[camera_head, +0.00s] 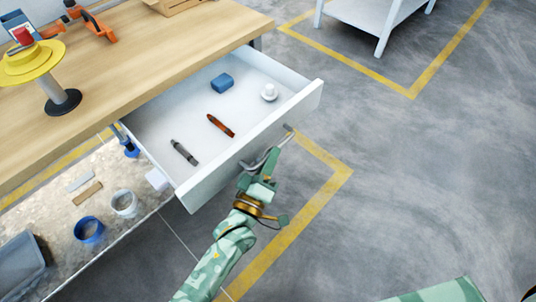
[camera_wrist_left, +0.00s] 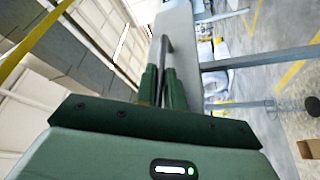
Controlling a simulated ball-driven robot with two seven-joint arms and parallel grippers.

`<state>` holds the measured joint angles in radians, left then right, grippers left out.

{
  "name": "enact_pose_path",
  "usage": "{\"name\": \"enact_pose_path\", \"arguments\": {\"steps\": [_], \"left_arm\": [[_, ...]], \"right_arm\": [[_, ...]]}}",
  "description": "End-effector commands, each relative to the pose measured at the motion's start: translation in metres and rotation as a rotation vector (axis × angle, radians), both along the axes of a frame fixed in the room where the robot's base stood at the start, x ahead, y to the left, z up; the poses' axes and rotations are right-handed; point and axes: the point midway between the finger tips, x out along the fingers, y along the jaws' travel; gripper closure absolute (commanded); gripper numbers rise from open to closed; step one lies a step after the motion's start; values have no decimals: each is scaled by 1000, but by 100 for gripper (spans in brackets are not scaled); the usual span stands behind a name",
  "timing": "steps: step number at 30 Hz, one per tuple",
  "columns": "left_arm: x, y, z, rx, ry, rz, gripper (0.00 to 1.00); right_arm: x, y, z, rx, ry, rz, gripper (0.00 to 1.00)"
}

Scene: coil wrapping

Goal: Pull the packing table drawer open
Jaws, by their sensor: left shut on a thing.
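The white packing table drawer (camera_head: 222,175) stands out from under the wooden table top (camera_head: 150,72), with its inside exposed. A grey bar handle (camera_head: 288,134) runs along its front. My left gripper (camera_head: 264,168) is shut on this handle. In the left wrist view, the handle (camera_wrist_left: 165,50) passes between the two green fingers (camera_wrist_left: 163,88) and the drawer front (camera_wrist_left: 178,22) lies beyond. The fingers partly hide the handle. My right gripper is not in view.
In the drawer lie a blue block (camera_head: 222,83), a white round item (camera_head: 269,92), an orange-brown tool (camera_head: 221,125) and a dark tool (camera_head: 184,152). A lower shelf (camera_head: 112,167) holds tape rolls. Clear grey floor (camera_head: 420,180) lies to the right.

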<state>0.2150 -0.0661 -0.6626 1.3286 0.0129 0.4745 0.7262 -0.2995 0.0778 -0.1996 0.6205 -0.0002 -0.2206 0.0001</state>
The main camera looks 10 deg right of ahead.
Motion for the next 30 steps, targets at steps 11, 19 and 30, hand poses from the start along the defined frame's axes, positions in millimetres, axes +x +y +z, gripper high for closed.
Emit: {"name": "enact_pose_path", "arguments": {"steps": [11, 19, 30], "left_arm": [[0, 1, -2, 2, 3, 0, 67], [-7, 6, -2, 2, 1, 0, 67], [-81, 56, -20, 5, 3, 0, 67]], "right_arm": [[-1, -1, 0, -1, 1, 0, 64], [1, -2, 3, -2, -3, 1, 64], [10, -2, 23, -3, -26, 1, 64]]}}
